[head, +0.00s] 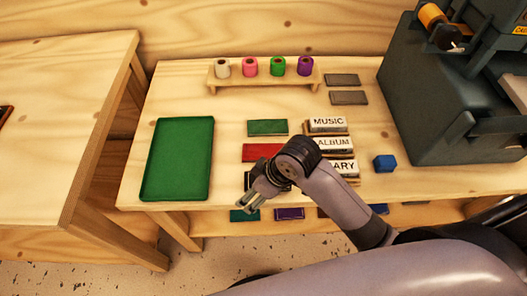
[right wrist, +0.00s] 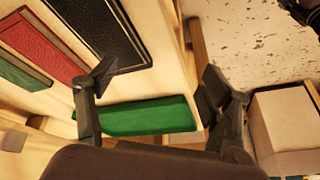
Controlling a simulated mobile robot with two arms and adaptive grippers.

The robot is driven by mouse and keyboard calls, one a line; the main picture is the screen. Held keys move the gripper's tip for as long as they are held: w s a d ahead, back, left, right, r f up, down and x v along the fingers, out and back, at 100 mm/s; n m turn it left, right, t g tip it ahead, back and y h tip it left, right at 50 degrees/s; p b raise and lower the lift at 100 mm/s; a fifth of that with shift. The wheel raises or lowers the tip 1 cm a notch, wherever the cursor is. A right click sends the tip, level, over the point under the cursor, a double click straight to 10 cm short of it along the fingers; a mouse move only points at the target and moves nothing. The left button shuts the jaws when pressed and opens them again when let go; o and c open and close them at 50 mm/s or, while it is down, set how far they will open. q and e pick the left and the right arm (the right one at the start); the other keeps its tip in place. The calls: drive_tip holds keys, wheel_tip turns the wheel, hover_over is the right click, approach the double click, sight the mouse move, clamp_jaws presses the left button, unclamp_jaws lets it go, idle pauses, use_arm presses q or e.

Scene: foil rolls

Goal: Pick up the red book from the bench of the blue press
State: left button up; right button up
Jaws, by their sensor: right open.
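The red book (head: 262,152) lies flat on the bench (head: 225,115), partly hidden by my right arm. It also shows in the right wrist view (right wrist: 45,43), at upper left between a black book (right wrist: 105,28) and a green book (right wrist: 20,72). My right gripper (head: 255,204) is open and empty over the bench's front edge, nearer the front than the red book. In the right wrist view its fingers (right wrist: 158,78) are spread, with another green book (right wrist: 150,115) on the lower shelf showing between them. The dark press (head: 410,100) stands on the right of the bench. My left gripper is not in view.
A green tray (head: 146,180) lies on the left. A rack (head: 265,87) with colored rolls stands behind. Blocks labelled MUSIC (head: 327,124) and ALBUM (head: 335,144) and a blue block (head: 385,162) lie right of the books. Another table (head: 60,110) stands left, beyond a gap.

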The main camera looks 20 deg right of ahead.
drive_tip(key=w+n, duration=0.1)
drive_tip(key=w+a+r+n, duration=0.1)
drive_tip(key=w+r, duration=0.1)
drive_tip(key=w, duration=0.1)
drive_tip(key=shift+a+n+g, duration=0.2)
drive_tip(key=shift+n+g, duration=0.2)
drive_tip(key=shift+n+g+h, duration=0.3)
drive_tip(key=shift+n+h, duration=0.2)
drive_tip(key=shift+n, duration=0.4)
drive_tip(key=w+r, duration=0.2)
drive_tip(key=w, duration=0.1)
drive_tip(key=shift+d+r, duration=0.2)
drive_tip(key=shift+d, duration=0.2)
drive_tip(key=w+d+r+n+g+h, duration=0.1)
drive_tip(key=w+d+r+n+h, duration=0.15)
drive_tip(key=w+d+r, duration=0.55)
hover_over(264, 151)
drive_tip(key=shift+m, duration=0.45)
drive_tip(key=f, duration=1)
drive_tip(key=shift+w+d+f, duration=0.2)
drive_tip(key=shift+d+f, duration=0.05)
drive_tip(key=shift+f, duration=0.05)
drive_tip(key=shift+s+a+f+p, duration=0.15)
drive_tip(key=shift+f+p, duration=0.15)
drive_tip(key=shift+f, duration=1.05)
drive_tip(key=shift+s+a+f+p, duration=0.15)
drive_tip(key=shift+f+p, duration=0.1)
drive_tip(key=shift+f, duration=1.1)
drive_tip(key=shift+c, duration=0.3)
